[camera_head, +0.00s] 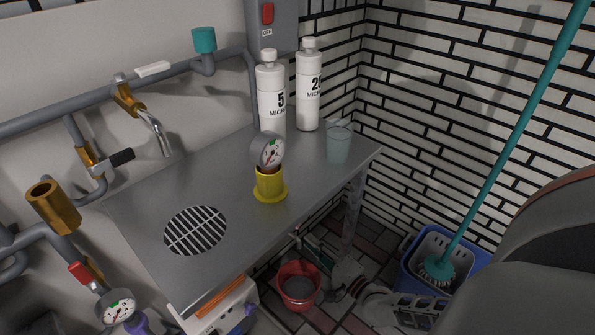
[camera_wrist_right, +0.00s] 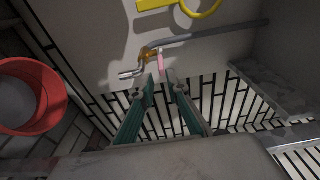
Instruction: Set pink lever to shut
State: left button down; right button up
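The pink lever (camera_wrist_right: 162,62) shows in the right wrist view on a brass valve (camera_wrist_right: 149,54) under a grey pipe. It points down the picture, roughly crosswise to the pipe. My right gripper (camera_wrist_right: 165,90) has its two teal fingers apart, with the lever just beyond and between the fingertips; I cannot tell whether they touch it. Nothing is held. In the head view my right gripper (camera_head: 318,250) reaches low beside the metal table's right edge, partly hidden. The lever cannot be made out there. My left gripper is not in view.
The metal table (camera_head: 150,205) carries a gauge (camera_head: 268,150) on a yellow stand, two white bottles (camera_head: 309,90) and a glass (camera_head: 338,142). A red bucket (camera_head: 298,285) stands on the floor below my right gripper. A yellow handle (camera_wrist_right: 190,5) shows above the pipe.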

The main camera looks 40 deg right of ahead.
aim_at(297, 228)
jog(key=w, duration=0.4)
jog(key=w+b, duration=0.1)
jog(key=w, duration=0.1)
jog(key=shift+w+d, duration=0.15)
jog(key=shift+d, duration=0.15)
jog(key=shift+w+r, duration=0.1)
jog(key=shift+w, duration=0.7)
grip_shut()
